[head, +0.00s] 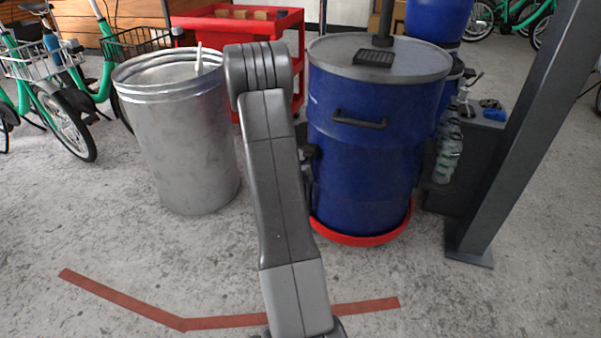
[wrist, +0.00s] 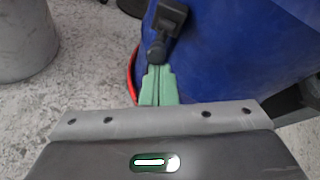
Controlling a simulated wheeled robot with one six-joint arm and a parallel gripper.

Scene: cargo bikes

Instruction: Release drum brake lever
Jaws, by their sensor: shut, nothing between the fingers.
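The blue drum (head: 365,170) stands upright right of my arm in the head view, and its blue side fills the right of the wrist view (wrist: 235,50). A dark lever-like part (wrist: 168,18) with a rounded lower end sits against the drum's side at the top of the wrist view. My gripper's green fingers (wrist: 158,69) are shut with nothing between them. Their tips are right at the lower end of the dark part; I cannot tell whether they touch. In the head view my arm hides the gripper, and I cannot make out the lever for certain.
The drum stands in a red round base (head: 365,239). A grey metal barrel (head: 190,150) stands to the left. A red cart (head: 240,27) is behind, and a dark post (head: 515,140) rises at right. The floor in front is clear, with a red line (head: 130,303).

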